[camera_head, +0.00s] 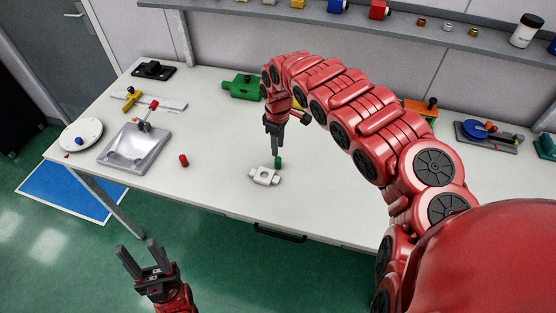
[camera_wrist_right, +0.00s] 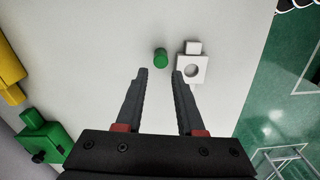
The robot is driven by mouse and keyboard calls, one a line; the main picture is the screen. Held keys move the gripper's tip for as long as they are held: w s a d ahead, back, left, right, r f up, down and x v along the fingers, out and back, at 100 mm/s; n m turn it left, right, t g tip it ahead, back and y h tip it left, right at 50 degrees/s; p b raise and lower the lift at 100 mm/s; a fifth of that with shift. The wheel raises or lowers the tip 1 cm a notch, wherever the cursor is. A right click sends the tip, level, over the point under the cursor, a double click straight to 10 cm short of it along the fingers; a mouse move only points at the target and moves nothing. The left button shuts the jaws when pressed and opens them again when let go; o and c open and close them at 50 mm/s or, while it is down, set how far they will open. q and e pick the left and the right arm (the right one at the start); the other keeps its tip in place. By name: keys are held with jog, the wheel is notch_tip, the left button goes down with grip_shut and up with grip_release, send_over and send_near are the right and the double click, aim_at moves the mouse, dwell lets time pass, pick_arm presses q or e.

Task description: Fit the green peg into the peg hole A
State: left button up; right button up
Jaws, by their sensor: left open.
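The green peg (camera_head: 279,162) stands on the white table behind a small white block (camera_head: 264,177). The wrist view shows the peg (camera_wrist_right: 160,59) just beyond and between my right fingertips, with no finger touching it. The white block (camera_wrist_right: 191,70) lies close to its right and has one round hole; no letter A is readable. My right gripper (camera_head: 277,153) points down above the table beside the peg. In the wrist view my right gripper (camera_wrist_right: 160,74) is open and empty. My left gripper (camera_head: 138,252) is open and empty, in front of the table over the floor.
A red cylinder (camera_head: 183,160) and a metallic tray (camera_head: 135,147) are to the left. A green block (camera_head: 240,87) stands at the table's back. A white disc (camera_head: 81,135) sits at the left end. The table around the peg and block is clear.

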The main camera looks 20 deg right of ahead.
aim_at(278, 158)
jog(key=shift+f, duration=0.65)
jog(key=shift+s+a+f+p, duration=0.1)
jog(key=shift+f+p, duration=0.35)
jog(key=shift+p, duration=0.15)
notch_tip(278, 158, down, 3)
jog(key=shift+f+p, duration=0.1)
jog(key=shift+p, duration=0.5)
jog(key=shift+f, duration=0.6)
jog(key=shift+c, duration=0.3)
grip_shut()
